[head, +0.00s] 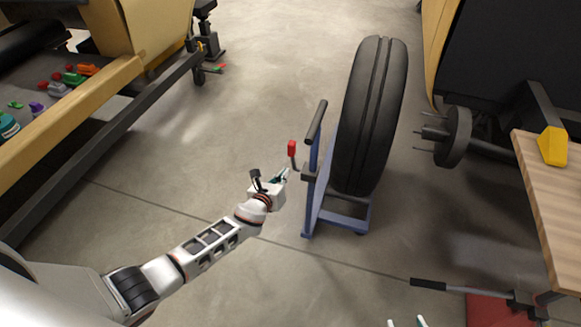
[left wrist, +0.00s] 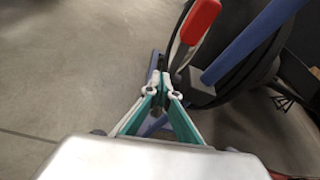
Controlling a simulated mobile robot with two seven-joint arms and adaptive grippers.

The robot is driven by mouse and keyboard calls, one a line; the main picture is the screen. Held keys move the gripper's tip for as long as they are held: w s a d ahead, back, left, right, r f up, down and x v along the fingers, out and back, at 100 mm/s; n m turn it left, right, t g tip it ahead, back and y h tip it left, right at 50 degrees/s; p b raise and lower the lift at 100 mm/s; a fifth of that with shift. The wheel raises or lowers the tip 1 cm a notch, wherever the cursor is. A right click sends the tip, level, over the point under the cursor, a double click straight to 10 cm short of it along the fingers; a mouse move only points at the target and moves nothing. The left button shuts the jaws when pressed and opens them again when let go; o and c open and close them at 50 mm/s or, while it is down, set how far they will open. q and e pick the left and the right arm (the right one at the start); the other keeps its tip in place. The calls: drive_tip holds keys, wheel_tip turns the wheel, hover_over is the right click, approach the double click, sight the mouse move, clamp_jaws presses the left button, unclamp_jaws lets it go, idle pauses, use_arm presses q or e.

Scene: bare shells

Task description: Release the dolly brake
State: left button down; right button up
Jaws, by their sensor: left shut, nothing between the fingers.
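The blue dolly (head: 312,205) stands on the floor and carries a large upright black tyre (head: 371,115). Its brake lever has a red grip (head: 292,149) and stands up at the dolly's left side. The red grip shows large at the top of the left wrist view (left wrist: 201,20). My left gripper (head: 286,174) is shut and empty, just below and left of the red grip. Its closed teal fingers (left wrist: 163,88) point towards the lever's lower part; whether they touch it I cannot tell. Two fingertips of my right gripper (head: 405,321) show, spread apart, at the bottom edge.
A wheel hub (head: 455,137) with studs juts out right of the tyre. A wooden bench (head: 553,195) with a yellow object (head: 552,146) stands at the right. A red jack (head: 490,309) with a black handle lies at lower right. The floor left of the dolly is clear.

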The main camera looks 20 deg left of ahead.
use_arm(q)
drive_tip(key=d+p+v, duration=0.1)
drive_tip(key=p+v, duration=0.2)
drive_tip(key=v, duration=0.6)
drive_tip(key=shift+a+r, duration=0.3)
drive_tip(key=shift+r, duration=0.2)
drive_tip(key=shift+s, duration=0.1)
